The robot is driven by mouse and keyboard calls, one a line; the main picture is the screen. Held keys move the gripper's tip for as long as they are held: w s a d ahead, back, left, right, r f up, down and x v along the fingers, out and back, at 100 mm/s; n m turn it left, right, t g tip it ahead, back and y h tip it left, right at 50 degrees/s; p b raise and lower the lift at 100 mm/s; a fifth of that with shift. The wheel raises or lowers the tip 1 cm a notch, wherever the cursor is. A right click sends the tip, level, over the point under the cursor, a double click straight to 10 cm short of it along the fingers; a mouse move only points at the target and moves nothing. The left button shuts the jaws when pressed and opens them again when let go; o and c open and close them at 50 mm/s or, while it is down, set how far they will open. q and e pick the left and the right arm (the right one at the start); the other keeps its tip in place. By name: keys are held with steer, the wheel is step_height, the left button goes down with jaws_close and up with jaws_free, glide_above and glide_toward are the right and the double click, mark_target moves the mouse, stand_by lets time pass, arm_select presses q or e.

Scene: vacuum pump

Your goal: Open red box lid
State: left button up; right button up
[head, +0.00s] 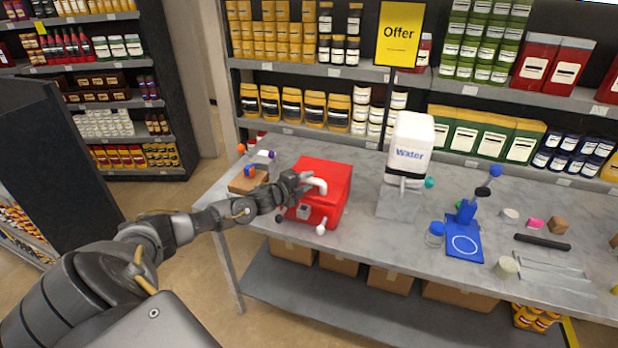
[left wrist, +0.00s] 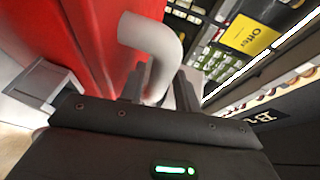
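The red box (head: 333,178) stands on the grey table with its lid down. My left gripper (head: 302,186) is at this handle. In the left wrist view the white handle (left wrist: 152,45) runs down between the two dark fingers (left wrist: 158,90), beside the red face (left wrist: 80,40). The fingers stand apart on either side of the handle's lower part; whether they touch it is hidden. A grey-white latch-like part (left wrist: 45,85) shows left of the fingers. My right gripper is in neither view.
A brown block (head: 248,180) with small coloured items is left of the box. A white water dispenser (head: 409,150) stands to its right. Farther right are a blue stand (head: 464,240) and several small parts. Stocked shelves rise behind the table.

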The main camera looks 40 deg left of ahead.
arm_select(q)
steer(key=shift+w+f, duration=0.1)
steer(key=shift+w, duration=0.5)
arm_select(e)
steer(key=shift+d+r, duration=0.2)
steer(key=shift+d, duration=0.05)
arm_select(q)
steer(key=shift+c, duration=0.4)
jaws_close()
steer(key=shift+d, duration=0.1)
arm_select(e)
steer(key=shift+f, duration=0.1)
